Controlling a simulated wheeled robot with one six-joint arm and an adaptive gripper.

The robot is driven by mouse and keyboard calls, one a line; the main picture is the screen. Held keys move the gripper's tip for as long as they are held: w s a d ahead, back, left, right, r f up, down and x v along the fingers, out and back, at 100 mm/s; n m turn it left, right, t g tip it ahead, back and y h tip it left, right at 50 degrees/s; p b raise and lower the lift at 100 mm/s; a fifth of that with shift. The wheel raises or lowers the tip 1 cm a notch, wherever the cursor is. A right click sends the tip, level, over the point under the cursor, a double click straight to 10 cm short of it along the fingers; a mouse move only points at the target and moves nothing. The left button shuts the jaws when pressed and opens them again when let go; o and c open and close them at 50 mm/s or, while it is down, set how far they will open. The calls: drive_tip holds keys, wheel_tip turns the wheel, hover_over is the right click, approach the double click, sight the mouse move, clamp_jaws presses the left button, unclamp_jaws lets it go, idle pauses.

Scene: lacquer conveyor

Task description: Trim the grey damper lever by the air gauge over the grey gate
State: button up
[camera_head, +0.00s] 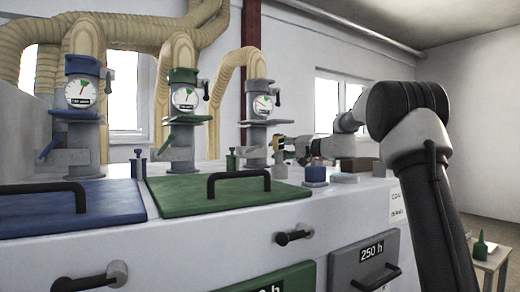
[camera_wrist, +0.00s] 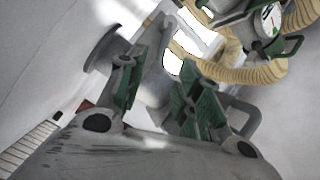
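The grey gate's column (camera_head: 258,140) stands at the right end of the row of three, with a round white air gauge (camera_head: 262,104) on it. The gauge's dark needle points up and left; its scale is too small to read. My gripper (camera_head: 278,145) is at the right side of this column, low beside it. The grey damper lever is not clearly visible in the head view. In the wrist view my gripper (camera_wrist: 160,88) has its two green-padded fingers apart, with a grey part (camera_wrist: 154,75) beyond and between them. I cannot tell if that is the lever or whether it is touched.
Blue (camera_head: 83,120) and green (camera_head: 182,125) gate columns stand to the left, each with a gauge. A green lid (camera_head: 210,200) and blue lid (camera_head: 50,212) with black handles lie in front. A small blue-topped block (camera_head: 316,174) stands near my gripper. Hoses run overhead.

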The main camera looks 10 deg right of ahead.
sight(258, 147)
drive_tip(key=shift+w+a+r+y, duration=0.1)
drive_tip(key=shift+w+y, duration=0.2)
drive_tip(key=shift+w, duration=0.15)
drive_tip(key=x, duration=0.7)
drive_tip(key=shift+w+a, duration=0.1)
drive_tip(key=shift+w, duration=0.15)
